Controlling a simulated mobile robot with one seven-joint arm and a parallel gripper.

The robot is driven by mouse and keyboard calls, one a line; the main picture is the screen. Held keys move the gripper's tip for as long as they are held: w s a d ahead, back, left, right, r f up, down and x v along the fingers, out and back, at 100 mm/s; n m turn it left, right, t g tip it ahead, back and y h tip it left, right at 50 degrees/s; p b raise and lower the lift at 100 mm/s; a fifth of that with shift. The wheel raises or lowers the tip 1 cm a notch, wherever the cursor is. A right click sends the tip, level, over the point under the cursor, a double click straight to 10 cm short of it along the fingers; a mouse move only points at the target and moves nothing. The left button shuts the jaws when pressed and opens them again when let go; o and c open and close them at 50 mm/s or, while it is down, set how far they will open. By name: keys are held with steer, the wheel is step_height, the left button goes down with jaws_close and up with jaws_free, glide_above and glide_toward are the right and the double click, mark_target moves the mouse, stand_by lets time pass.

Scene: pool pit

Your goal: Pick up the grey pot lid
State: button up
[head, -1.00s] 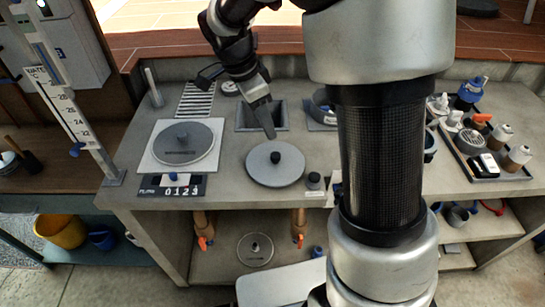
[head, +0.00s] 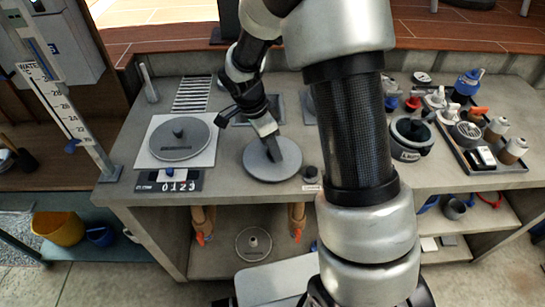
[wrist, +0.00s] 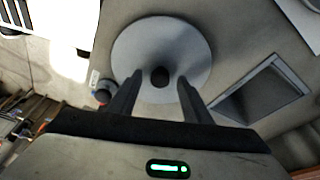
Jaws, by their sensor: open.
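The grey pot lid (head: 259,166) is a round disc lying flat on the grey counter, near its front edge. In the wrist view the lid (wrist: 140,45) shows a dark round knob (wrist: 160,76) at its middle. My gripper (head: 274,150) is over the lid in the head view and hides the knob there. In the wrist view my gripper (wrist: 155,82) is open, with one finger on each side of the knob. I cannot tell whether the fingers touch the lid.
A similar grey disc (head: 196,137) lies on a white square plate to the left, above a number display (head: 169,181). A small dark knob (head: 311,173) stands right of the lid. A square recess (wrist: 262,92) is nearby. A tray of bottles (head: 483,163) stands at right.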

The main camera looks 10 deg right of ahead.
steer(key=shift+c, duration=0.3)
jaws_close()
steer(key=shift+r, duration=0.15)
step_height(320, 180, up, 10)
stand_by(0.4)
